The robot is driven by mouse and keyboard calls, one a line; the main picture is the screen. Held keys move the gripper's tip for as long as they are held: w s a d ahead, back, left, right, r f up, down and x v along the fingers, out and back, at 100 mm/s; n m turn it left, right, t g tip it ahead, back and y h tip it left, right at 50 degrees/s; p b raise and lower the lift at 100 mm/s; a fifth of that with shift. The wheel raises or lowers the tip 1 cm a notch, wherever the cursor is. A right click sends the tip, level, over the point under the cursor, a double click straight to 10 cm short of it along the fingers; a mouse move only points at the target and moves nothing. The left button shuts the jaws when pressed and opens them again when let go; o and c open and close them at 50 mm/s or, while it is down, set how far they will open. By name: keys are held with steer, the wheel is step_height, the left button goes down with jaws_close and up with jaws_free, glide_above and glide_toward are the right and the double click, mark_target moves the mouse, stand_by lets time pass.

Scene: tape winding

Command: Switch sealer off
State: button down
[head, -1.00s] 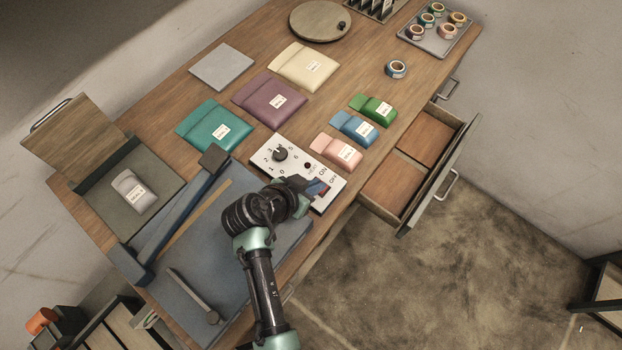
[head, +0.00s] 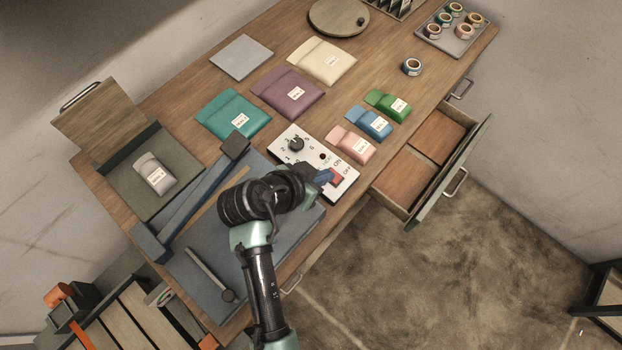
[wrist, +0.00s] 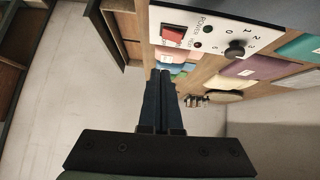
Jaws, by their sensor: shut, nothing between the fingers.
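The sealer's white control panel (head: 312,150) lies at the table's front edge, with a black knob (head: 296,144), a small dark indicator and a red switch (head: 337,179) beside ON and OFF labels. The red switch (wrist: 172,36) and knob (wrist: 235,49) also show in the wrist view. My gripper (head: 325,176) is shut and empty, its blue fingers at the left of the switch in the head view. In the wrist view the fingertips (wrist: 161,74) lie below the switch. I cannot tell if they touch it, nor which way the switch is tilted.
The sealer's blue-grey bed (head: 205,275) and long bar (head: 195,195) lie left of my arm. Pink (head: 350,145), blue and green pouches lie beyond the panel. An open drawer (head: 430,165) juts out at the right.

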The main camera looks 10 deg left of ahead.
steer(key=shift+v, duration=2.4)
steer(key=shift+s+d, duration=0.15)
steer(key=w+r+n+t+y, duration=0.2)
steer(key=w+r+t, duration=0.35)
steer(key=r, duration=0.85)
steer(key=w+r+n+t+y, duration=0.15)
steer(key=w+r+t, duration=0.4)
steer(key=r, duration=0.95)
steer(key=s+r+n+t, duration=0.1)
steer(key=s+r+t, duration=0.2)
steer(key=r, duration=0.7)
steer(key=s+d+r+n+t+y, duration=0.1)
steer(key=s+r+t, duration=0.2)
steer(key=r, duration=0.8)
steer(key=s+d+r+n+t+y, duration=0.1)
steer(key=s+r+t, duration=0.2)
steer(key=s+r, duration=0.3)
step_height(320, 180, up, 4)
steer(key=shift+d+r+t, duration=0.15)
steer(key=shift+d+t, duration=0.05)
steer(key=shift+t, duration=0.1)
